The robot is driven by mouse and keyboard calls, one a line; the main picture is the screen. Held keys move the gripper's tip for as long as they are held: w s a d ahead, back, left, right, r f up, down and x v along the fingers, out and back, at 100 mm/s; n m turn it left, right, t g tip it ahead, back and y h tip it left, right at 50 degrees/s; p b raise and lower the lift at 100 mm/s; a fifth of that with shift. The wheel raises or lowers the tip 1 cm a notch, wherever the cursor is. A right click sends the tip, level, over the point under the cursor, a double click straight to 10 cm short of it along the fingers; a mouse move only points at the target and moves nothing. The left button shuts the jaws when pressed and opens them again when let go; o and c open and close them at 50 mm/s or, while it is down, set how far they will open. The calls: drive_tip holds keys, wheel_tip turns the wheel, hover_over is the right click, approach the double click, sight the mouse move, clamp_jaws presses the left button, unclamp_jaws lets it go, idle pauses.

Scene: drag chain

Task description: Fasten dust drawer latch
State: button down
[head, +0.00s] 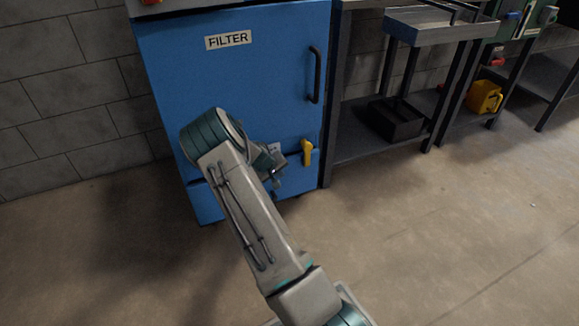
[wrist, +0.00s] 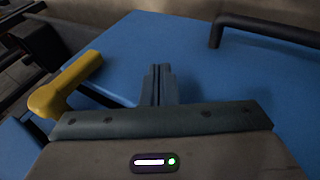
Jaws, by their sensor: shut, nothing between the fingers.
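The yellow latch handle (head: 307,152) is on the lower right of the blue cabinet's front, near the seam above the bottom drawer (head: 206,203). In the head view its lever points downward. In the wrist view the yellow handle (wrist: 66,84) lies left of the fingers, apart from them. My gripper (wrist: 161,72) is shut and empty, its fingers together in front of the blue panel. In the head view my gripper (head: 277,183) is left of and a little below the handle, partly hidden by my arm. Much of the drawer is hidden behind my arm.
The blue cabinet (head: 270,95) has a FILTER label (head: 228,40) and a black door handle (head: 314,75). A dark metal shelf rack (head: 350,147) stands close on its right, holding a black bin (head: 395,119). The floor (head: 430,240) at right is clear.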

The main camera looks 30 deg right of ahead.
drive_tip(key=s+a+p, duration=0.1)
drive_tip(key=a, duration=0.5)
drive_tip(key=shift+p, duration=0.35)
drive_tip(key=s+a+r+m+y+p, duration=0.1)
drive_tip(key=s+a+r+p, duration=0.45)
drive_tip(key=r, duration=0.85)
drive_tip(key=s+a+r+y+p, duration=0.1)
drive_tip(key=s+r+y+p, duration=0.15)
drive_tip(key=r+p, duration=0.85)
drive_tip(key=s+a+r+m+y+p, duration=0.1)
drive_tip(key=s+a+r+p, duration=0.3)
drive_tip(key=r, duration=1.2)
drive_tip(key=s+a+r+n+y+p, duration=0.1)
drive_tip(key=s+a+r+p, duration=0.2)
drive_tip(key=s+r+p, duration=0.5)
drive_tip(key=s+a+r+n+y+p, duration=0.1)
drive_tip(key=s+a+r+p, duration=0.3)
drive_tip(key=s+r+p, duration=0.5)
drive_tip(key=s+v, duration=0.2)
drive_tip(key=v, duration=1.1)
drive_tip(key=shift+s, duration=0.4)
drive_tip(key=shift+f, duration=0.1)
